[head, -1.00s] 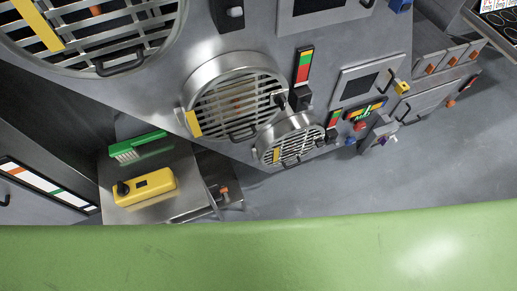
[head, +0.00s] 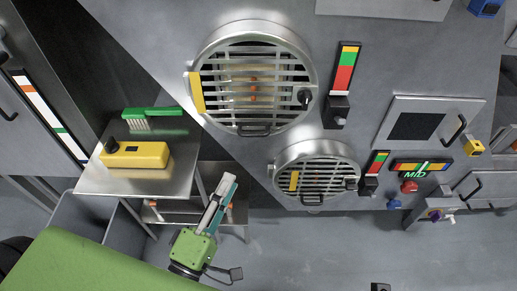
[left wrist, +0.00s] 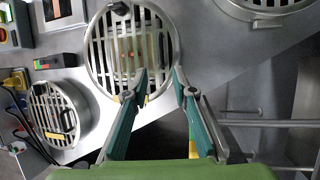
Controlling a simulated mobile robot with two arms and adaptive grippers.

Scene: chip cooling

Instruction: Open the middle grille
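The middle grille (head: 238,84) is a round metal ring with slats on the sloped grey panel in the head view. It has a black handle (head: 254,130) at its lower edge, a black knob (head: 304,97) at its right and a yellow strip at its left. It looks closed. It also shows at upper centre in the left wrist view (left wrist: 133,58). My left gripper (head: 229,180) is below and left of it, apart from it. In the left wrist view its two teal fingers (left wrist: 159,72) are spread with nothing between them. My right gripper is not in view.
A smaller grille (head: 317,178) sits at lower right of the middle one. A larger grille's rim (left wrist: 262,14) shows at top right in the left wrist view. A metal cart (head: 92,182) carries a yellow box (head: 135,156) and a green brush (head: 152,113).

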